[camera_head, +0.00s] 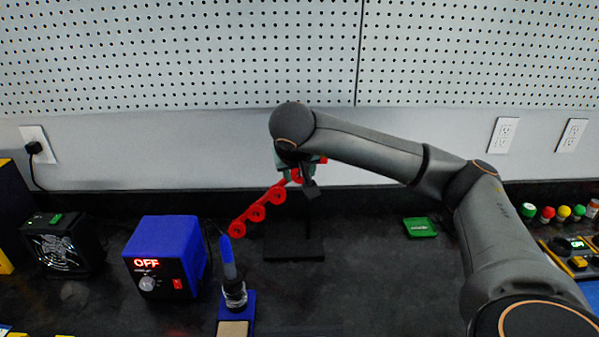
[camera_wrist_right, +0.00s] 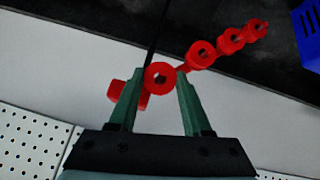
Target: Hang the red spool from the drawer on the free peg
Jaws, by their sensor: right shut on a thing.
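My right gripper (camera_head: 298,178) is at a dark stand (camera_head: 294,247), at the upper end of a slanting row of red ring-shaped pieces (camera_head: 257,213). In the right wrist view a red spool (camera_wrist_right: 160,76) with a dark hole sits between the fingers of my right gripper (camera_wrist_right: 161,85), which is shut on it. The rest of the red row (camera_wrist_right: 232,41) runs up and right from it. Another red part (camera_wrist_right: 128,95) shows partly behind the left finger. The arm hides much of the upper stand. I cannot make out a free peg or the drawer. My left gripper is not in view.
A blue soldering station (camera_head: 165,257) and an iron in its holder (camera_head: 233,280) stand left of the stand. A black fan box (camera_head: 62,243) is further left. Pegboard (camera_head: 200,55) covers the wall behind.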

